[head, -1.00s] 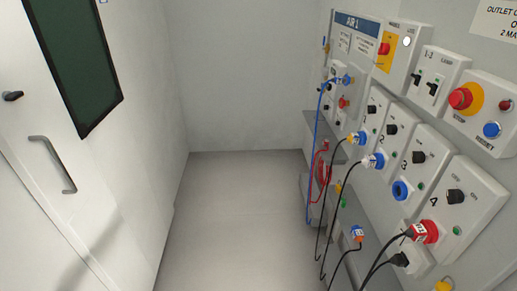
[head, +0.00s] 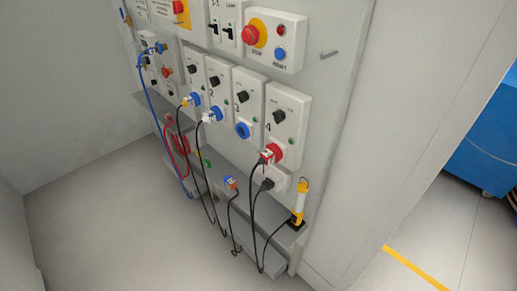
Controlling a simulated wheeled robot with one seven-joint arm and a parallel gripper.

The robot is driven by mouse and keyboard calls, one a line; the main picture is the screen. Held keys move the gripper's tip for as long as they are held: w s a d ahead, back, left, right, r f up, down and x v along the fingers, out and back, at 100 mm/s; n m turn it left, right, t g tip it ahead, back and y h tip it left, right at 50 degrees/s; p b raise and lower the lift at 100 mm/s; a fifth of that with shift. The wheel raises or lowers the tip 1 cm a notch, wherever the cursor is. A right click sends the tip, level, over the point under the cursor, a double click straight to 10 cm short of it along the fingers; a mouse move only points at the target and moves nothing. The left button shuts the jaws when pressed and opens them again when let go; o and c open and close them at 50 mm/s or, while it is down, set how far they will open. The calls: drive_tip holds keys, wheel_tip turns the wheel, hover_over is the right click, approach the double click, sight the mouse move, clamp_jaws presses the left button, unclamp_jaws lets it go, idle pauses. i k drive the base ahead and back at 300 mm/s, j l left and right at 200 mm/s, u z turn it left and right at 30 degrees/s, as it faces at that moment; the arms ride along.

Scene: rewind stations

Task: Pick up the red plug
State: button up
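The red plug (head: 266,157) has a white label and a black cable hanging from it. It sits at the red socket (head: 277,152) on the lower part of panel 4 (head: 288,103), and looks plugged in. A black plug (head: 267,184) is in a white outlet just below it. My gripper is not in view, so its state and distance from the red plug are hidden.
Blue sockets with plugs (head: 214,115) and an empty blue socket (head: 242,130) are to the left. A yellow lamp (head: 298,203) stands at the ledge's right end. Floor in front is clear.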

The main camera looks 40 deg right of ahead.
sight(269, 156)
drive_tip(key=l+u, duration=0.2)
drive_tip(key=l, duration=0.2)
drive_tip(key=k+l+u, duration=0.2)
drive_tip(key=l, duration=0.2)
drive_tip(key=l+u, duration=0.2)
drive_tip(key=l, duration=0.2)
drive_tip(key=k, duration=0.05)
